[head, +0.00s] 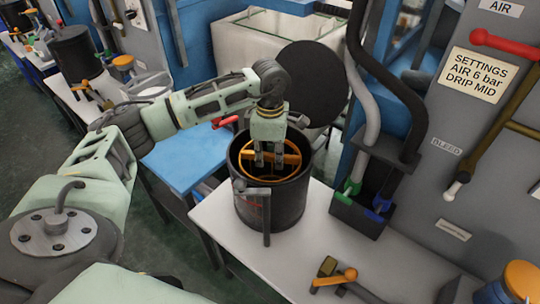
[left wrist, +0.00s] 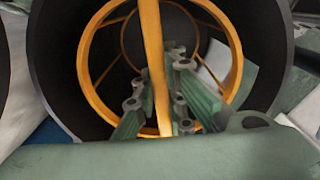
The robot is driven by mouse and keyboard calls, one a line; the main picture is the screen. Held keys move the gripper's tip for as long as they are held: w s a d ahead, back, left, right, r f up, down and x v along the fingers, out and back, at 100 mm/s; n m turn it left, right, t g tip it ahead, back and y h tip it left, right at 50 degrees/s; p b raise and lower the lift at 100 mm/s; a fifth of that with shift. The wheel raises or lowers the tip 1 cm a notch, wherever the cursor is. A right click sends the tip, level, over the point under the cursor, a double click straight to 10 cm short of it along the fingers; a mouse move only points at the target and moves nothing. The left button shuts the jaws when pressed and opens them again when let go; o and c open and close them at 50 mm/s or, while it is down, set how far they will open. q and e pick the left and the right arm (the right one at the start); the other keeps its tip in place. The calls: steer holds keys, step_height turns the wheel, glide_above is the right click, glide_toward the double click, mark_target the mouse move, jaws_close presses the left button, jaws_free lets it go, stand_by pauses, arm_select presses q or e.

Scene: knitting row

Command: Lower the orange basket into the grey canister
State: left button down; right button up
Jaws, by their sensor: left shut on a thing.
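The grey canister (head: 272,208) is a dark, open-topped cylinder standing on the white bench. The orange basket (head: 293,158) is inside the canister's mouth, its ring near the canister's rim level. In the left wrist view the basket (left wrist: 236,62) sits within the dark canister wall (left wrist: 50,60), with its bar crossing the middle. My left gripper (head: 268,161) points down into the mouth and is shut on the basket's bar; its fingers also show in the left wrist view (left wrist: 158,105). How far the basket's bottom is from the canister floor is hidden. My right gripper is not in view.
A large dark round disc (head: 308,83) stands upright behind the canister. A black holder (head: 360,205) with hoses is to the right. An orange-handled tool (head: 335,279) lies on the white bench (head: 320,245). A grey panel with pipes rises at the right.

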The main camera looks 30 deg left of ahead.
arm_select(q)
steer(key=c, duration=1.7)
jaws_free()
steer(key=o, duration=0.6)
steer(key=shift+r+p, duration=2.95)
steer(key=shift+r, duration=1.55)
steer(key=shift+s+d+f, duration=0.1)
